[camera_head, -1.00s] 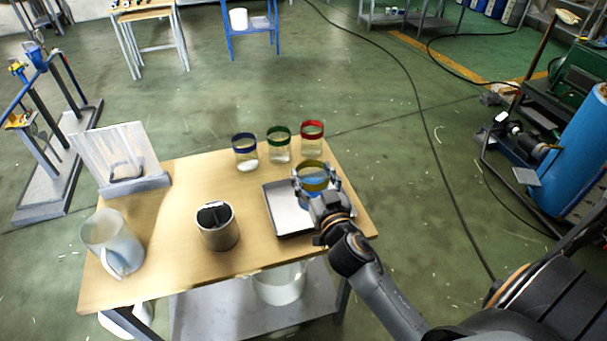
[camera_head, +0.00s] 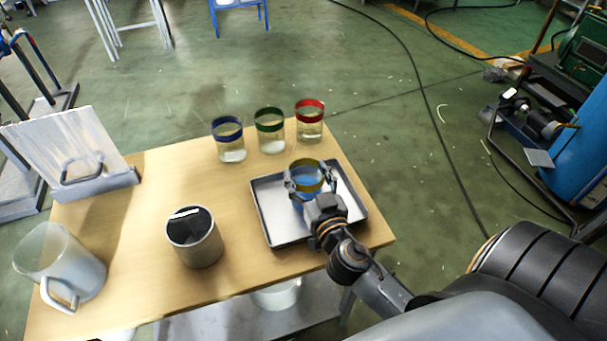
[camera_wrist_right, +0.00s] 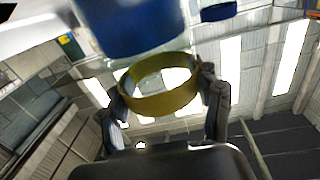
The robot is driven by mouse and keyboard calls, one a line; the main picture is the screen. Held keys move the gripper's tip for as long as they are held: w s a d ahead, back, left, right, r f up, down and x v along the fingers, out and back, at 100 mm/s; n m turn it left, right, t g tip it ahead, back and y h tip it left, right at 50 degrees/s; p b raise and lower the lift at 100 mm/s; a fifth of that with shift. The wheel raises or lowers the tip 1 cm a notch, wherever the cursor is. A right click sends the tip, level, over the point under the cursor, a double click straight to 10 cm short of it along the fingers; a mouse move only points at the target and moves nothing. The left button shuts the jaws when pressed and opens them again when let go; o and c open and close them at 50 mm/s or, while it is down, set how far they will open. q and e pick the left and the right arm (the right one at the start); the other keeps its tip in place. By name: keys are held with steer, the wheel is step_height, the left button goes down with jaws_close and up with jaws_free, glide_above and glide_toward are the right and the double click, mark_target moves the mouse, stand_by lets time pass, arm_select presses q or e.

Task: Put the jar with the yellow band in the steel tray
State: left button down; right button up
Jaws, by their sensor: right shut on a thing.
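The jar with the yellow band (camera_head: 308,187) is in the right half of the steel tray's outline in the head view, with blue contents below its band. My right gripper (camera_head: 309,176) is shut around it, one finger on each side. The right wrist view shows the yellow band (camera_wrist_right: 160,98) between the fingers (camera_wrist_right: 168,85) and the blue contents (camera_wrist_right: 135,25) beyond it. The steel tray (camera_head: 271,213) lies on the wooden table, its floor bare around the jar. The gripper hides the jar's base, so I cannot tell whether it touches the tray. My left gripper is out of view.
Jars with blue (camera_head: 230,147), green (camera_head: 270,138) and red (camera_head: 310,130) bands stand behind the tray. A dark-topped metal cup (camera_head: 195,246) stands left of it. A white jug (camera_head: 65,270) and an upright panel (camera_head: 70,150) are at the left. The table middle (camera_head: 170,190) is clear.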

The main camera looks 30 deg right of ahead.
steer(key=shift+s+a+r, duration=0.1)
steer(key=shift+s+r, duration=0.1)
steer(key=shift+s, duration=0.05)
steer(key=shift+a, duration=0.1)
steer(key=shift+f, duration=0.25)
steer(key=o, duration=1.8)
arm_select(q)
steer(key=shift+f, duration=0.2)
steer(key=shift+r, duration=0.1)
arm_select(e)
steer(key=shift+r, duration=0.1)
